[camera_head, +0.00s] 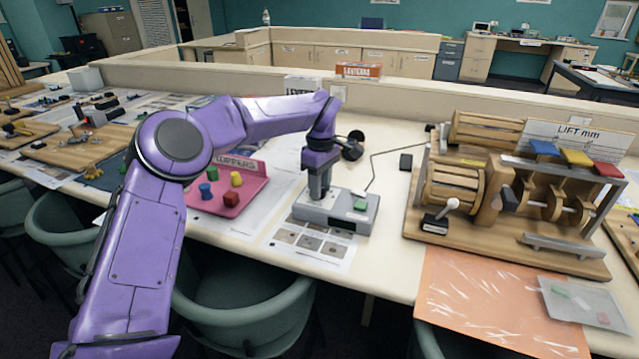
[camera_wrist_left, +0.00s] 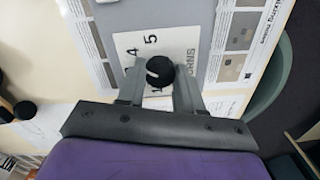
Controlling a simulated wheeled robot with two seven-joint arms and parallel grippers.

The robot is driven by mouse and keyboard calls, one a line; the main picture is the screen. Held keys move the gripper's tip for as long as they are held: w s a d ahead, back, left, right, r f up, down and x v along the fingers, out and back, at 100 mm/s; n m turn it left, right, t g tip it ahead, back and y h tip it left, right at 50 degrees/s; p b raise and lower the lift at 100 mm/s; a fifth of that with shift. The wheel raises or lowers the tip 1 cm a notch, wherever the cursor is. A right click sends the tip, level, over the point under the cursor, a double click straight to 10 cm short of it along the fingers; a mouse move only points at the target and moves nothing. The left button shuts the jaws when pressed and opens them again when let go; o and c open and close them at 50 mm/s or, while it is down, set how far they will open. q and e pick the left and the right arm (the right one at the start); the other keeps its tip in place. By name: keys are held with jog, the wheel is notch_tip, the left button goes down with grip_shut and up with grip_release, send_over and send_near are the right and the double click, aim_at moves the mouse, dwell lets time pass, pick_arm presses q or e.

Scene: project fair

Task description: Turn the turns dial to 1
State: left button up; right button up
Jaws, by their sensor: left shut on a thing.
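The turns dial (camera_wrist_left: 159,71) is a round black knob with a white pointer line, on a white plate (camera_wrist_left: 128,42) with printed numbers. The 5 and 4 show on the plate; other numbers are partly hidden by my gripper. The pointer line points to the lower left. My left gripper (camera_wrist_left: 160,88) is shut on the dial, one finger on each side. In the head view my left gripper (camera_head: 319,194) points down onto the grey box (camera_head: 338,214), and hides the dial there. My right gripper is not in view.
A green button (camera_head: 360,205) sits on the box's right side. A pink tray (camera_head: 246,195) with coloured pegs lies to the left. A wooden machine (camera_head: 510,236) with drums stands to the right. Chairs (camera_head: 245,310) line the table's front edge.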

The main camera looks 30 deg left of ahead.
pick_arm(q)
jog(key=n, duration=0.1)
jog(key=n+p, duration=0.1)
jog(key=shift+r+n, duration=0.2)
jog(key=shift+n, duration=0.1)
jog(key=n+p, duration=0.1)
jog(key=n, duration=0.1)
jog(key=shift+a+f+n, duration=0.1)
jog(key=shift+n, duration=0.2)
jog(key=n, duration=0.2)
jog(key=shift+w+n, duration=0.1)
jog(key=shift+n, duration=0.3)
jog(key=n, duration=0.3)
jog(key=shift+f+n, duration=0.1)
jog(key=shift+n, duration=0.2)
jog(key=n+b, duration=0.2)
jog(key=n, duration=0.3)
jog(key=shift+a, duration=0.1)
jog(key=n+b, duration=0.3)
jog(key=n, duration=0.3)
jog(key=shift+t, duration=0.3)
jog(key=shift+n, duration=0.3)
